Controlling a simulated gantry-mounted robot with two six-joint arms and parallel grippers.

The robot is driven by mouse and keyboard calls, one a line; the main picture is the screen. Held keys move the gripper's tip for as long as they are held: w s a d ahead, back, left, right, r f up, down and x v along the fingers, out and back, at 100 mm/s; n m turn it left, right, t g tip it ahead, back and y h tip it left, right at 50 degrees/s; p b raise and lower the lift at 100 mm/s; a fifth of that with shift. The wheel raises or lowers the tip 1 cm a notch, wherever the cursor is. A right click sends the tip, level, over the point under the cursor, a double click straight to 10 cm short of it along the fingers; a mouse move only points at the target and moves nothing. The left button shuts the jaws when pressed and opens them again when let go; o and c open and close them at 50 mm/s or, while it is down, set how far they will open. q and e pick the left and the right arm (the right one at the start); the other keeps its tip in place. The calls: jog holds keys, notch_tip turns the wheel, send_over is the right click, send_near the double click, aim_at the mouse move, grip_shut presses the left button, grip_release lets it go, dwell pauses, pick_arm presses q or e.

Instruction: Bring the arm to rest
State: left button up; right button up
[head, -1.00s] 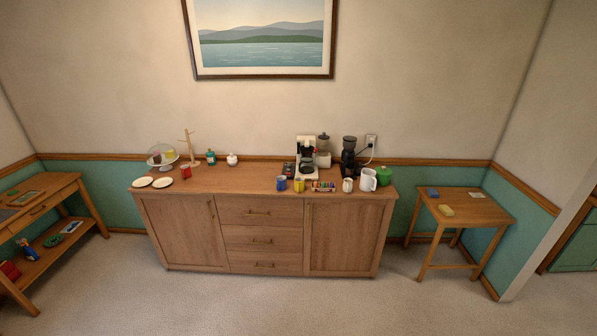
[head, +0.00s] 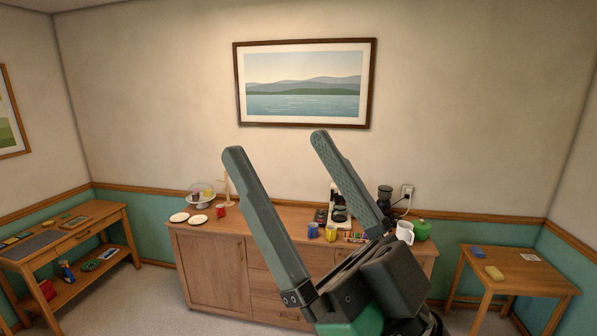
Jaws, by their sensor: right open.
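My right gripper (head: 277,142) fills the lower middle of the head view, close to the camera. Its two long grey-green fingers point up and to the left, spread wide apart, with nothing between them. It stands in front of the wooden sideboard (head: 208,262) and hides part of its top and drawers. My left gripper is not in view. No upright piano is in view.
The sideboard bears plates (head: 179,217), a cake stand (head: 201,198), mugs (head: 331,232), a coffee maker (head: 340,210) and a green pot (head: 422,230). A desk (head: 110,216) stands at left, a small table (head: 535,277) at right. A framed picture (head: 305,84) hangs behind.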

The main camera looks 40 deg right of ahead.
jog(key=shift+y, duration=0.3)
jog(key=shift+s+r+p, duration=0.15)
jog(key=shift+r+p, duration=1.75)
jog(key=shift+r, duration=0.15)
